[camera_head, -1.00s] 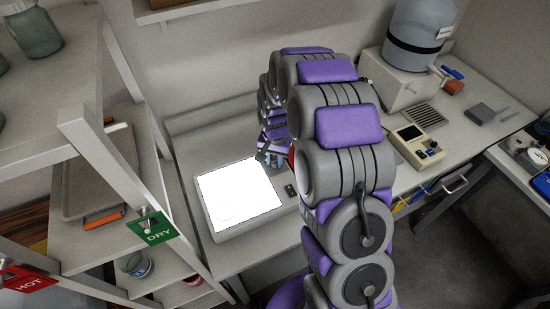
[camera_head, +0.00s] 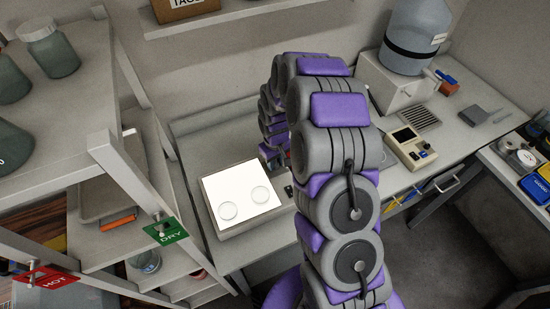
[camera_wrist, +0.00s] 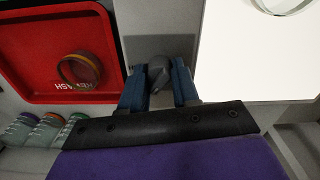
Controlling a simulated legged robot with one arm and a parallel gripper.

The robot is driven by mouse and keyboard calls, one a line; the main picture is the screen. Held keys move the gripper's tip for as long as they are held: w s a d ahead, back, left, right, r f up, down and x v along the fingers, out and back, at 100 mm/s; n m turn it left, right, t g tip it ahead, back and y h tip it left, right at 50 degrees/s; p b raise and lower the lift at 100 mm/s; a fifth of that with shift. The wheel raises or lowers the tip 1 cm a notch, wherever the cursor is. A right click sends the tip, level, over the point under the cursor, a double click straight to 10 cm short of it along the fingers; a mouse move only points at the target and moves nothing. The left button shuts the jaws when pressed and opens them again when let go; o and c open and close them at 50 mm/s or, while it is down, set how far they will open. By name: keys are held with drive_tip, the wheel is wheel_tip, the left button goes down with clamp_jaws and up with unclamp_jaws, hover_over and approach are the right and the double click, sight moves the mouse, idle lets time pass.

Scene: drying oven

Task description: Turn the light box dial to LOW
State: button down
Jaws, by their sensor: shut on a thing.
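The light box (camera_head: 219,230) stands on the bench with its white panel (camera_head: 236,185) lit and two clear round dishes on it. In the wrist view, the panel (camera_wrist: 250,60) fills the right side. The grey dial (camera_wrist: 160,72) sits on the box's grey strip beside the panel. My gripper (camera_wrist: 157,80) has its two blue fingers on either side of the dial, shut on it. Which mark the dial points to cannot be read. In the head view, my gripper (camera_head: 274,157) is at the panel's far right corner, and my arm hides much of that side.
A red tray (camera_wrist: 25,70) holding a round dish lies beside the box, with several small cups (camera_wrist: 45,128) near it. A shelf rack with a green DRY sign (camera_head: 166,232) stands at left. A small instrument (camera_head: 413,150) stands on the right bench.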

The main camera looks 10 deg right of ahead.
drive_tip(key=n+p, duration=0.1)
drive_tip(key=n, duration=0.2)
drive_tip(key=shift+w+r+n+p, duration=0.1)
drive_tip(key=shift+r+n+p, duration=0.05)
drive_tip(key=shift+n+p, duration=0.75)
drive_tip(key=shift+n, duration=1.2)
drive_tip(key=c, duration=0.8)
unclamp_jaws()
wheel_tip(320, 180, up, 17)
drive_tip(key=shift+p, duration=0.55)
